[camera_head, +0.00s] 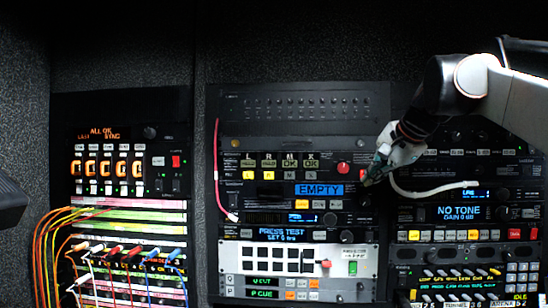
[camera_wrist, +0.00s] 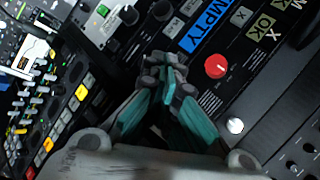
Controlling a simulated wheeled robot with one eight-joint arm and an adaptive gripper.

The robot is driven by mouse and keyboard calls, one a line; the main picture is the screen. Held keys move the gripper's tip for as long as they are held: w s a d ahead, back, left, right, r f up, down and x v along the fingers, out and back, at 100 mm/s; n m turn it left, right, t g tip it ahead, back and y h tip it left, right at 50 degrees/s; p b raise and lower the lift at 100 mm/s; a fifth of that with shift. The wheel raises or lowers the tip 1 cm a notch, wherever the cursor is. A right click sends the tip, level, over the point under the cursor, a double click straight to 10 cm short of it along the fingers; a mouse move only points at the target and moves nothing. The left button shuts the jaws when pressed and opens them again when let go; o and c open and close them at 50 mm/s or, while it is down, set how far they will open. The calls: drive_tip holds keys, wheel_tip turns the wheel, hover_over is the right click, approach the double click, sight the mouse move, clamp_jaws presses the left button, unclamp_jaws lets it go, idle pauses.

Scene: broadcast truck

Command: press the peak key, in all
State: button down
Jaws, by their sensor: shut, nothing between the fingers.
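My gripper (camera_head: 371,177) is at the right side of the middle rack, in front of the unit with the blue EMPTY display (camera_head: 319,190). Its teal fingers are closed together and empty, as the wrist view also shows (camera_wrist: 168,76). I cannot read a peak label on any key in either view. A red round button (camera_head: 343,168) is left of the fingertips; in the wrist view it (camera_wrist: 215,66) lies right of them. Whether the fingertips touch the panel cannot be told. The fingers hide part of the panel behind them.
Left of the middle rack is a patch panel with several coloured cables (camera_head: 62,240). A white panel with black keys (camera_head: 276,259) sits below. The right rack has a NO TONE display (camera_head: 460,211), and a white cable (camera_head: 425,193) hangs near my gripper.

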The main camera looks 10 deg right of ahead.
drive_tip(key=shift+w+d+p, duration=0.25)
drive_tip(key=shift+w, duration=0.65)
drive_tip(key=shift+w+d+p, duration=0.3)
drive_tip(key=shift+w, duration=0.65)
drive_tip(key=shift+w+d+p, duration=0.25)
drive_tip(key=shift+w, duration=0.65)
drive_tip(key=shift+w, duration=0.1)
drive_tip(key=shift+w+d+p, duration=0.1)
drive_tip(key=shift+w+p, duration=0.2)
drive_tip(key=shift+p, duration=0.05)
drive_tip(key=shift+w+d, duration=0.1)
drive_tip(key=shift+w, duration=0.2)
drive_tip(key=shift+s, duration=0.1)
drive_tip(key=shift+s+a, duration=0.2)
drive_tip(key=shift+s, duration=0.4)
drive_tip(key=shift+s, duration=0.1)
drive_tip(key=s, duration=0.2)
drive_tip(key=s+a, duration=0.1)
drive_tip(key=s, duration=0.1)
drive_tip(key=shift+s+a, duration=0.2)
drive_tip(key=shift+s, duration=0.15)
